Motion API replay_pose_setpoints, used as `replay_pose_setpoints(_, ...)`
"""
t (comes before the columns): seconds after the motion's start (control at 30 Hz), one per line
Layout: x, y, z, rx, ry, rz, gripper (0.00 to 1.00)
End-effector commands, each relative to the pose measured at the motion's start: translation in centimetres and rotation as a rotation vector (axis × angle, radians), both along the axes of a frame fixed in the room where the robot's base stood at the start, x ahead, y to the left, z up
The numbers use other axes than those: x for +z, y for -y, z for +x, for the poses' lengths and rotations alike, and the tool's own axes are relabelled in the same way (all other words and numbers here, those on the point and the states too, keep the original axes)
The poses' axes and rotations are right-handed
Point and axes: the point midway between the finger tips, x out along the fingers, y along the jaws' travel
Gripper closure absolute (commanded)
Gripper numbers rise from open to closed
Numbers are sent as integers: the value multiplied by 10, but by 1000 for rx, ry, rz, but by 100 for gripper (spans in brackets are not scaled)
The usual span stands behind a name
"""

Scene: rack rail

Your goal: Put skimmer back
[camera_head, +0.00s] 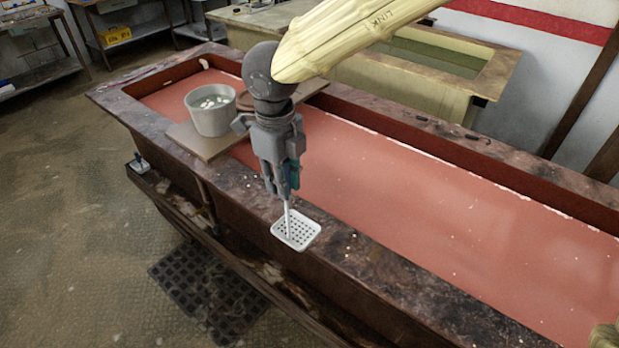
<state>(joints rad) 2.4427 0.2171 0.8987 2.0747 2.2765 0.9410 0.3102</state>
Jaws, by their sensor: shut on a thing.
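The skimmer (296,231) has a white, square, perforated head and a thin pale handle rising from it. My gripper (284,192) points down and is shut on the upper part of the handle, which the fingers hide. The skimmer head hangs below the gripper, over the near rim of the long trough (375,277). I cannot tell whether the head touches the rim or is just above it.
A grey bucket (211,112) with white pieces inside stands on a board (190,136) across the trough, left of my gripper. A small pale item (139,163) sits at the trough's near left corner. A dark grated mat (208,290) lies on the floor in front.

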Motion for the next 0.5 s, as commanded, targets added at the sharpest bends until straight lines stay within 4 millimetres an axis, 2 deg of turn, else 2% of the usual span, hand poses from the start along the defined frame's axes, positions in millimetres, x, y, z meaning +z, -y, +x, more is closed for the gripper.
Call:
replay_pose_setpoints(0.1,-2,22,16,-4,-5,0,100)
replay_pose_setpoints(0.2,-3,37,25,-5,-4,0,100)
replay_pose_setpoints(0.33,-4,49,30,-5,-1,0,100)
replay_pose_setpoints(0.5,-12,54,35,-3,-5,-3,100)
